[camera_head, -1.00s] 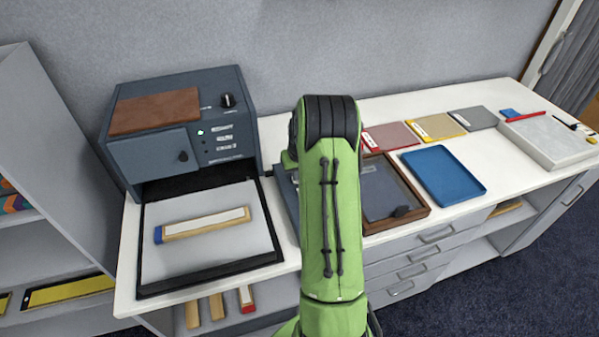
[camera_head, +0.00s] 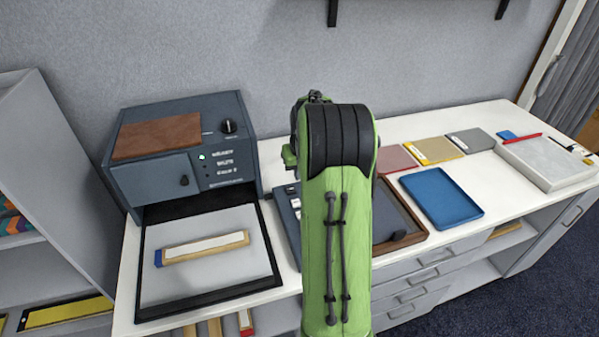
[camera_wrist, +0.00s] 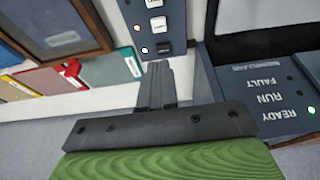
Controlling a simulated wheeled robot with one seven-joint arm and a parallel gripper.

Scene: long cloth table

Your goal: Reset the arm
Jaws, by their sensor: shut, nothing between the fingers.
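My green arm (camera_head: 337,245) rises through the middle of the head view and hides part of the table. My gripper is hidden behind the arm there. In the wrist view my gripper (camera_wrist: 157,75) is shut with its dark fingers together and nothing between them. Its fingers appear in front of the white table top, beside a dark switch panel (camera_wrist: 150,35) with lit buttons. Whether they touch anything cannot be told, but they look clear.
A dark blue machine (camera_head: 185,150) stands at left, with a wood-and-white bar (camera_head: 203,247) on its grey plate (camera_head: 165,285). Right of my arm are a blue tray (camera_head: 441,199), coloured folders (camera_head: 433,149) and a white box (camera_head: 548,163). A grey shelf (camera_head: 45,150) stands far left.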

